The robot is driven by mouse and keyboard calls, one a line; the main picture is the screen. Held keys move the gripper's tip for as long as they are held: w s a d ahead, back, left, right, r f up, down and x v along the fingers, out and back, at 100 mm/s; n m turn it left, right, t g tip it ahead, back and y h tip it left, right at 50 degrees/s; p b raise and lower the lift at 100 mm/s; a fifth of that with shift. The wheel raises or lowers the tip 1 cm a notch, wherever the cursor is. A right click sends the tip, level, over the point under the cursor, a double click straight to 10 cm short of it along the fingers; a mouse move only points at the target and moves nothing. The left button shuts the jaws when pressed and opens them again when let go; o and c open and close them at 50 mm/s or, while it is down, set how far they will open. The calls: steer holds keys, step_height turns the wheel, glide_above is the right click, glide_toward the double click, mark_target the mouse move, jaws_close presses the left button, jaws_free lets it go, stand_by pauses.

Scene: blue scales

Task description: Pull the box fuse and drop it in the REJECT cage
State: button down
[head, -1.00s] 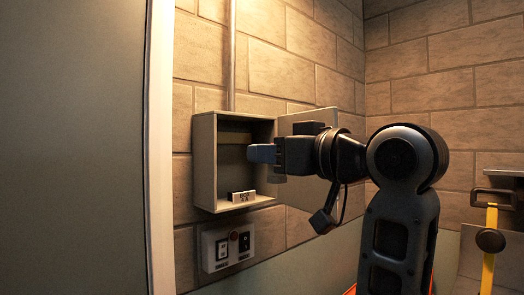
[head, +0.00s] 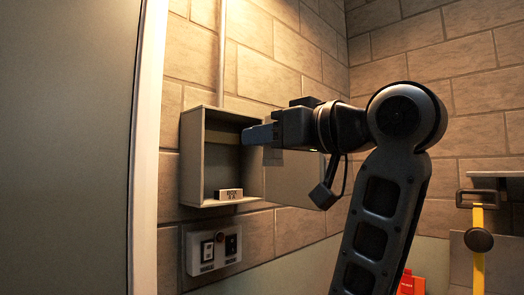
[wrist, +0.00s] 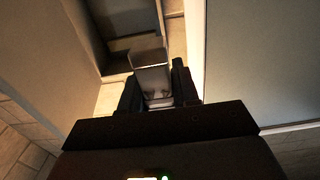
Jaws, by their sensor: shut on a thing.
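The grey fuse box (head: 190,160) hangs open-fronted on the block wall, with a small label block (head: 228,195) reading "BOX" on its lower lip. My gripper (head: 258,134) is level, pointing left, its tips at the right side of the box opening. In the wrist view my gripper (wrist: 156,92) is shut on a pale grey block, the box fuse (wrist: 153,78), which sits between the dark fingers. I cannot make out a REJECT cage.
The box door (head: 290,180) stands open to the right, behind my gripper. A pale door frame (head: 147,150) is at left. A yellow post (head: 478,255) and red object (head: 411,284) are at lower right.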

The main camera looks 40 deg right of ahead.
steer(key=shift+s+b, duration=2.55)
steer(key=shift+s, duration=0.3)
steer(key=shift+d, duration=0.1)
